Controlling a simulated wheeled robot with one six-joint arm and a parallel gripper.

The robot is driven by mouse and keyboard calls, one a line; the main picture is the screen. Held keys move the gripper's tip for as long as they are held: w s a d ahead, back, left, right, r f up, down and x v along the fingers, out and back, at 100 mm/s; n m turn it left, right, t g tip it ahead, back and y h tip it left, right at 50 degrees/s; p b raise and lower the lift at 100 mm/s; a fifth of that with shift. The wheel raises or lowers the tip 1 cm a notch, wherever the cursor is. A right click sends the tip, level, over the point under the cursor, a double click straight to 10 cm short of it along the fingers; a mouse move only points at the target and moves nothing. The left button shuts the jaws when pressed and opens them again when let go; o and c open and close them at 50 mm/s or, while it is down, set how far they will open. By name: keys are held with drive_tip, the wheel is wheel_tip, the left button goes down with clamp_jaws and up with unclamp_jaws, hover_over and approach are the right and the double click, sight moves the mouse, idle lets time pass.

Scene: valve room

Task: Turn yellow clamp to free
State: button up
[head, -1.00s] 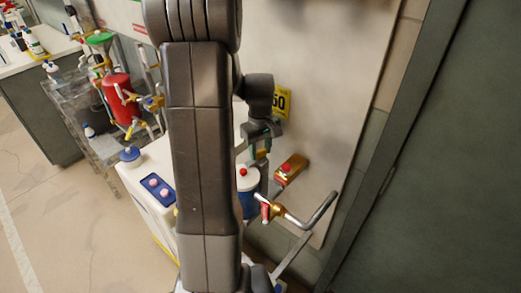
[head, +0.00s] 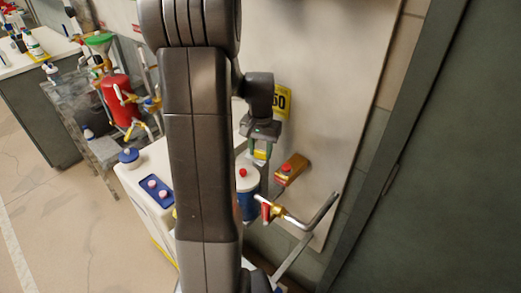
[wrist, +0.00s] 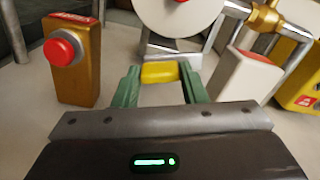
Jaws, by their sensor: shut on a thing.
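The yellow clamp (wrist: 158,74) is a small yellow block in the wrist view, with a pale metal part just behind it. My gripper (wrist: 159,70) has its two green fingers shut on it, one at each side. In the head view my gripper (head: 261,155) hangs in front of the metal panel, beyond my arm, with a little yellow showing at its fingers. The clamp's base and any free marking cannot be made out.
A gold box with a red button (wrist: 62,50) stands left of my fingers. A white disc (wrist: 178,15) is behind the clamp, and a white box (wrist: 243,77) is at the right. In the head view a bent pipe with a red handle (head: 266,212) juts out below.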

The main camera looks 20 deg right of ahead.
sight(260, 151)
drive_tip(key=shift+m, duration=1.9)
drive_tip(key=o, duration=1)
drive_tip(key=shift+r, duration=0.1)
wheel_tip(260, 151, up, 14)
drive_tip(key=shift+b, duration=0.45)
drive_tip(key=shift+f, duration=0.2)
